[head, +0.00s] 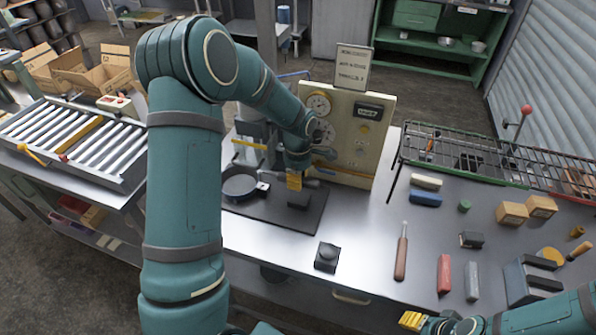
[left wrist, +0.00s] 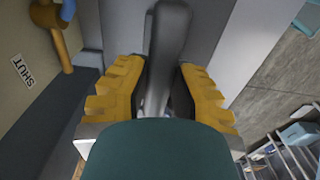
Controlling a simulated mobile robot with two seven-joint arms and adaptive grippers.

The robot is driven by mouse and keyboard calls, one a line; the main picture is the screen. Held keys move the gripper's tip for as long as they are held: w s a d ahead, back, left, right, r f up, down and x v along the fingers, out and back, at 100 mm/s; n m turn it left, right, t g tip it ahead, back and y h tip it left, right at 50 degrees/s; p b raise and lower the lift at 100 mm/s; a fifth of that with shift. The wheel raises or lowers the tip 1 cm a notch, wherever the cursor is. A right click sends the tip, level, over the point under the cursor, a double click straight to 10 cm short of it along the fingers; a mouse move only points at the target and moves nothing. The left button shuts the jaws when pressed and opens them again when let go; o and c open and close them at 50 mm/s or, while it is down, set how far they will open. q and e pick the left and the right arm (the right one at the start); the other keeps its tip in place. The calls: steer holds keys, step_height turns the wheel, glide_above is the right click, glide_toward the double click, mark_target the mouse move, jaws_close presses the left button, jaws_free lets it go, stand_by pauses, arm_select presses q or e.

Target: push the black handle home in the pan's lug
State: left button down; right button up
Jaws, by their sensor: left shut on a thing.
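The dark round pan (head: 240,187) lies on a dark mat (head: 272,212) in front of the cream panel. Its lug (head: 263,187) shows as a small pale piece on the pan's right side. My left gripper (head: 294,181) is to the right of the lug and is shut on the black handle (left wrist: 168,45). In the left wrist view the handle runs between the yellow fingers (left wrist: 160,95). My own wrist hides its near end. I cannot tell whether the handle touches the lug. My right gripper (head: 412,320) is at the bottom right, away from the pan; its finger opening is unclear.
The cream panel (head: 362,135) with dials stands close behind. A black box (head: 327,257) sits in front. Tools and blocks cover the right side, with a wire rack (head: 500,155) behind.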

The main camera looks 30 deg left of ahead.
mark_target(298, 198)
arm_select(q)
steer(key=shift+s+f, duration=0.15)
steer(key=shift+f, duration=0.05)
steer(key=shift+f+b, duration=0.85)
steer(key=shift+f, duration=0.45)
steer(key=shift+f+b, duration=0.6)
steer(key=shift+f, duration=0.1)
steer(key=shift+r, duration=0.1)
steer(key=shift+d, duration=0.1)
steer(key=shift+f+b, duration=0.8)
steer(key=shift+b, duration=0.05)
stand_by(0.9)
steer(key=c, duration=0.9)
jaws_free()
